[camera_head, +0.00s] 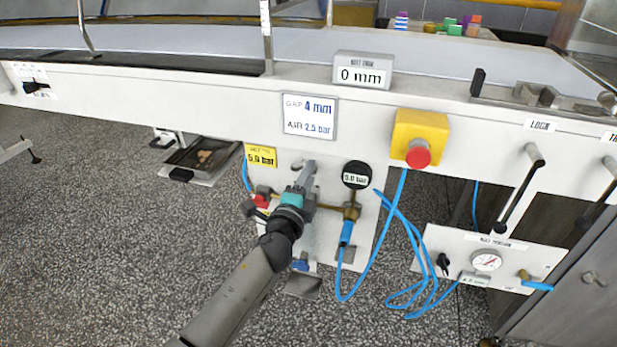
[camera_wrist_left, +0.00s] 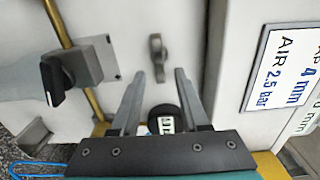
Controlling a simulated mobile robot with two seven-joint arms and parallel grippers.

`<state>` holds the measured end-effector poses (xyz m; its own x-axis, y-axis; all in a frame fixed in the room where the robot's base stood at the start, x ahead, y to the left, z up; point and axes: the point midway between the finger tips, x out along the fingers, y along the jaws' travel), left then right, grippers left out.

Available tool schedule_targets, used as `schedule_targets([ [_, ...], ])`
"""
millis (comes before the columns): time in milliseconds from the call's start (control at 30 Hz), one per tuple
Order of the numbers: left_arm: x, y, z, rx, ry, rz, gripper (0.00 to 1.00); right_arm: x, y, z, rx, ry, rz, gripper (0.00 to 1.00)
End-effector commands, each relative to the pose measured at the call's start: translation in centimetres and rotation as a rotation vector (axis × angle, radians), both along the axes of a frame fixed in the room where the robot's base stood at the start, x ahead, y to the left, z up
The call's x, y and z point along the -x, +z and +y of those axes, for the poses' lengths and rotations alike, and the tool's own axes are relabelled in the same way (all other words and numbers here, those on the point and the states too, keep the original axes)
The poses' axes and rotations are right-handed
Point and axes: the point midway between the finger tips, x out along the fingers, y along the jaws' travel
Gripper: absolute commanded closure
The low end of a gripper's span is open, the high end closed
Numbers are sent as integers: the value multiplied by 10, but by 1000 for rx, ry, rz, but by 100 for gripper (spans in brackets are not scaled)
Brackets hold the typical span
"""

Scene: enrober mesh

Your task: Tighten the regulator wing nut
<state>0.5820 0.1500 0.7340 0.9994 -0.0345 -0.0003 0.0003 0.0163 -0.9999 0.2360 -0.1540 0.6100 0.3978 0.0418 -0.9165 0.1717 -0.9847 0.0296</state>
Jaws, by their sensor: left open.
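In the left wrist view a small grey wing nut (camera_wrist_left: 157,58) sticks out of the white panel, its wings about upright in the picture. My left gripper (camera_wrist_left: 159,75) is open and empty. Its two fingers point at the panel, and the nut shows just beyond and between the fingertips; I see no contact. In the head view my left gripper (camera_head: 306,175) is in front of the lower white panel and largely hides the nut. A round black gauge (camera_head: 355,175) reading 5.0 bar sits to its right. My right gripper is not in view.
A yellow label (camera_head: 260,156) reads 5.0 bar. A sign (camera_head: 310,116) gives gap 4 mm, air 2.5 bar. A red stop button (camera_head: 418,154) and loose blue hoses (camera_head: 408,240) are to the right. In the wrist view a black-handled valve (camera_wrist_left: 62,82) is left of the nut.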

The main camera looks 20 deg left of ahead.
Motion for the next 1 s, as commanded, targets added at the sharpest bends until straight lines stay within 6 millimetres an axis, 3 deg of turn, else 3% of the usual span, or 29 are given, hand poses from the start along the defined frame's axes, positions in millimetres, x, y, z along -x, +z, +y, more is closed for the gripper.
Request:
schedule_targets([
  [267,12,0,0,2,0,2,55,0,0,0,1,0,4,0],
  [533,53,0,2,1,0,3,55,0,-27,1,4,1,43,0],
  [1000,127,-1,4,2,1,2,55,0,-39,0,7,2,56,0],
])
